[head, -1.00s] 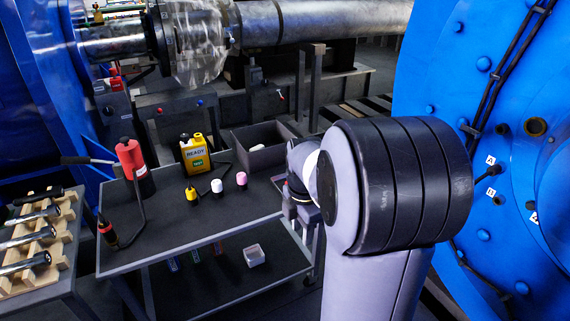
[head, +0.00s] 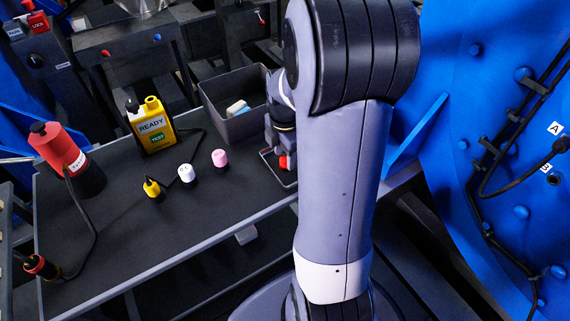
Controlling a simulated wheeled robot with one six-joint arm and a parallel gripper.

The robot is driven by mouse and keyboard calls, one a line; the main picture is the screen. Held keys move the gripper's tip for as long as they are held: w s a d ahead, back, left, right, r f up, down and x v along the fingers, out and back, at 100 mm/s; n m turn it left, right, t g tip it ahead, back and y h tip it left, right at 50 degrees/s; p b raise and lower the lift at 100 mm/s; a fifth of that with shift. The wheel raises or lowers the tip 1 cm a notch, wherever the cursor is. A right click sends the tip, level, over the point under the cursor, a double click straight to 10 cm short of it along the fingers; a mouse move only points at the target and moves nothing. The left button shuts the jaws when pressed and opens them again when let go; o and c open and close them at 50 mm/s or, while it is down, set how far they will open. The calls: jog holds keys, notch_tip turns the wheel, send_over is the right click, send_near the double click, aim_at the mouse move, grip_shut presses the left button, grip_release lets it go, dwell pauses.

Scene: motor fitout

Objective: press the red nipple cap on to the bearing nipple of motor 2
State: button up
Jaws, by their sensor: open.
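A small red piece, which looks like the red nipple cap (head: 285,162), shows just below my gripper (head: 279,150) at the right end of the dark bench top. It is over or in a small shallow tray (head: 291,181). My gripper points down close to it and is open; my arm hides part of it, and I cannot tell whether the fingers surround the cap. A large blue motor housing (head: 455,75) stands at the right, with sockets marked A and B. I cannot read a motor number or make out the bearing nipple.
Yellow (head: 152,188), white (head: 187,173) and pink (head: 220,158) caps stand on the bench (head: 130,245). Behind them are a yellow READY tester (head: 152,126) and a grey bin (head: 232,95) with pale items. A red cylindrical tool (head: 62,152) stands at left.

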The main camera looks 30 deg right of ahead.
jog(key=shift+f, duration=0.65)
jog(key=shift+c, duration=0.4)
jog(key=shift+r, duration=0.1)
jog(key=c, duration=0.8)
